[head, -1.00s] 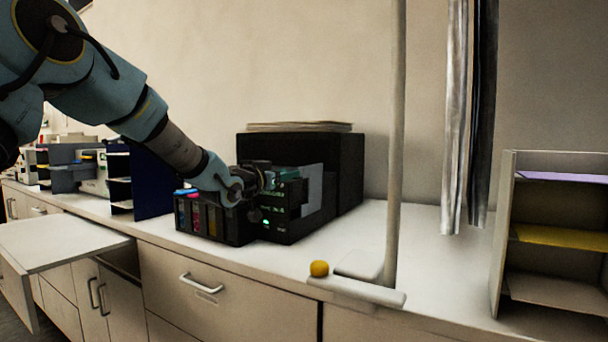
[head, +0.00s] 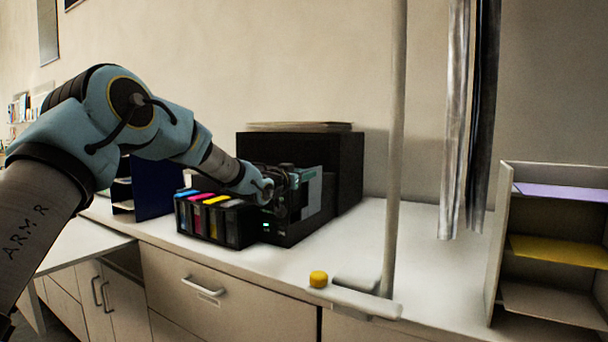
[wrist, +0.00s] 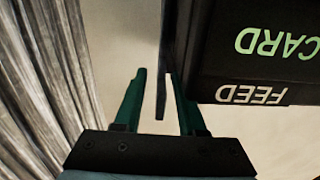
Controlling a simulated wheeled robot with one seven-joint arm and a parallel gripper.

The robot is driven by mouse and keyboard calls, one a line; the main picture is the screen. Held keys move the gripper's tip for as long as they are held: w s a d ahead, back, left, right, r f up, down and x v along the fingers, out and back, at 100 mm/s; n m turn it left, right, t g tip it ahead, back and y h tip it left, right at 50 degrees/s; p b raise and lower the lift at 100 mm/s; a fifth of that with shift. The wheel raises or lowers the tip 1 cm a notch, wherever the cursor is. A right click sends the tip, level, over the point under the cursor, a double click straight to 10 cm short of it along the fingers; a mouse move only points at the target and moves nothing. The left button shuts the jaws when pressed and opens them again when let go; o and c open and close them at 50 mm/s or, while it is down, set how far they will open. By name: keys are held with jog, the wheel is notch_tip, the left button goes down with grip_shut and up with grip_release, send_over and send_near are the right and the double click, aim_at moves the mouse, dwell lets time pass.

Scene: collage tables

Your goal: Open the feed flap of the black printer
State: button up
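The black printer (head: 344,168) stands on the counter against the wall. In the wrist view its dark body (wrist: 235,55) fills the upper right, with upside-down "CARD" and "FEED" lettering. A thin dark plate (wrist: 161,98) juts out beside the "FEED" label; it looks like the feed flap's edge, though most of the flap is hidden. My gripper (wrist: 157,73) is open, its two green fingers on either side of this plate. The plate is nearer the right finger; I cannot tell if they touch. In the head view my gripper (head: 294,178) is at the printer's front, partly hidden by my wrist.
An ink tank block (head: 232,228) with coloured tops adjoins the printer's left. Papers (head: 300,126) lie on top of it. A pale post (head: 394,150), a yellow knob (head: 318,279), a hanging curtain (head: 457,130) and an open shelf (head: 555,215) are to the right.

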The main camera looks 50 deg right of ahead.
grip_shut()
dwell(1.3)
